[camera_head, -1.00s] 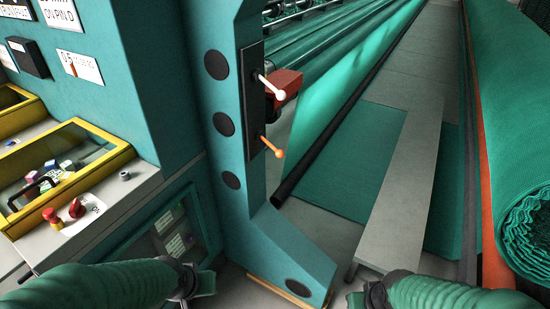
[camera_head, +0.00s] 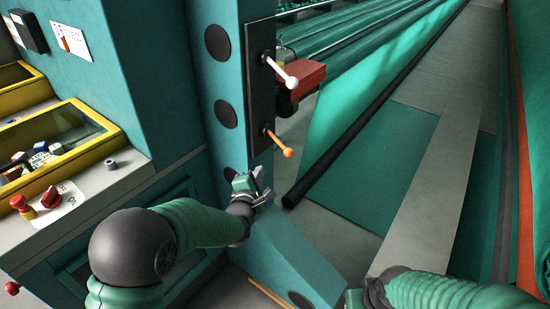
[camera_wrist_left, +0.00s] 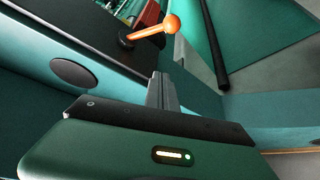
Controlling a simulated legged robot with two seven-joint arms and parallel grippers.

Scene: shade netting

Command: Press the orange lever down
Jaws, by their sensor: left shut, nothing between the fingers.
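The orange lever (camera_head: 279,143) sticks out from the lower part of a black plate (camera_head: 261,90) on the teal machine post. In the left wrist view the orange lever (camera_wrist_left: 158,29) shows at the top, beyond the fingers, with its round knob toward the right. My left gripper (camera_head: 262,185) is shut and empty, below and slightly left of the lever's knob, apart from it. In the left wrist view the shut fingers of my left gripper (camera_wrist_left: 162,88) point up toward the lever. My right forearm shows at the bottom right, but its gripper is not in view.
A white lever (camera_head: 281,73) sits above the orange one on the same plate, beside a red block (camera_head: 303,75). A control panel with a red knob (camera_head: 50,197) and yellow-framed bins (camera_head: 95,117) stands at left. A black bar (camera_head: 340,150) runs along the right. Space right of the post is open.

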